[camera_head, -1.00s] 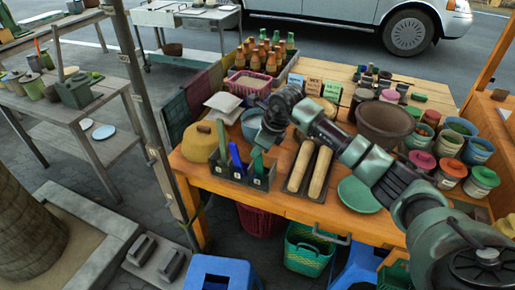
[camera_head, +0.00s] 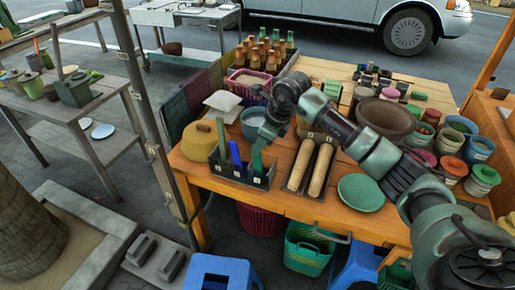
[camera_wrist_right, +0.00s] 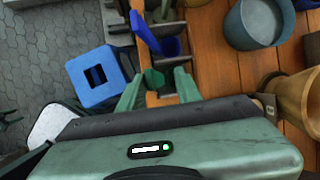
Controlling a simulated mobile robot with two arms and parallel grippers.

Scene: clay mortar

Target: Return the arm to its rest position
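My right arm (camera_head: 365,145) reaches in from the right over the wooden table (camera_head: 225,184). My right gripper (camera_head: 262,147) points down above the dark tool rack (camera_head: 240,178), close over a green tool (camera_head: 257,160) standing in it. In the right wrist view my right gripper (camera_wrist_right: 158,90) has its two green fingers spread apart. The top of the green tool (camera_wrist_right: 153,78) shows between them; I cannot tell whether they touch it. A blue tool (camera_head: 235,158) stands beside it in the rack. My left gripper is not in view.
Paint jars (camera_head: 480,150) line the right side. Blue stools (camera_head: 222,271) stand below the front edge.

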